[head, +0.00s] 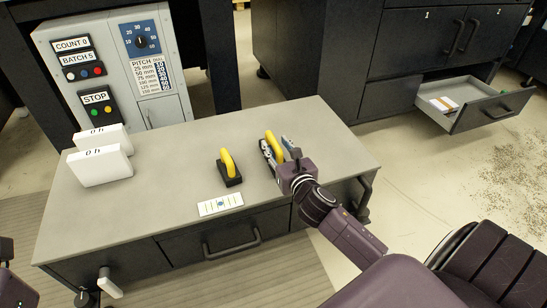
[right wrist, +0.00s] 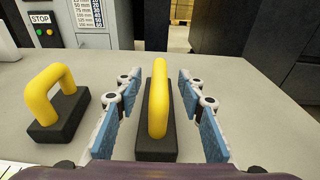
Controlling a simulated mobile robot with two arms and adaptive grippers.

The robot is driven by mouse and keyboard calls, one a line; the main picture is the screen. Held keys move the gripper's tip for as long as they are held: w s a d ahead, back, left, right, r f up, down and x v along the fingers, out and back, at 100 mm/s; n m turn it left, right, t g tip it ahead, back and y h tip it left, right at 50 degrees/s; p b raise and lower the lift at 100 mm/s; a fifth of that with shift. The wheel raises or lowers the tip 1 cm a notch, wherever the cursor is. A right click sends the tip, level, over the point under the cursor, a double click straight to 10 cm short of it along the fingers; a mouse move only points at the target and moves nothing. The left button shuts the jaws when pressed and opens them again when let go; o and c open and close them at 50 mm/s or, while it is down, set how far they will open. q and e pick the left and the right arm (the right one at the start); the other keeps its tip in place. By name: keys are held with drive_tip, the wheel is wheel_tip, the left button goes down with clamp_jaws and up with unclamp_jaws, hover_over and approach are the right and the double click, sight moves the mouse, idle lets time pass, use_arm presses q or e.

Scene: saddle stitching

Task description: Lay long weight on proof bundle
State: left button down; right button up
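Two black weights with yellow handles stand on the grey bench top. The longer-looking weight (right wrist: 157,140) is between the two fingers of my right gripper (right wrist: 158,92) in the right wrist view. The fingers are open, with a visible gap on each side of it. In the head view my right gripper (head: 277,150) partly hides this weight. The other weight (head: 231,180) stands to its left, with its handle upright. A printed white sheet (head: 220,204) lies near the bench's front edge; I cannot tell whether it is the proof bundle. My left gripper does not show clearly.
Two white blocks marked with numbers (head: 101,166) stand at the bench's left. A grey control panel (head: 112,70) stands behind. An open drawer (head: 480,110) at the right holds a small paper stack (head: 443,104). The bench's left middle is clear.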

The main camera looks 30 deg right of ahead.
drive_tip(key=shift+b+x, duration=0.3)
drive_tip(key=shift+x, duration=0.95)
drive_tip(key=shift+c, duration=0.4)
drive_tip(key=shift+a, duration=0.1)
clamp_jaws()
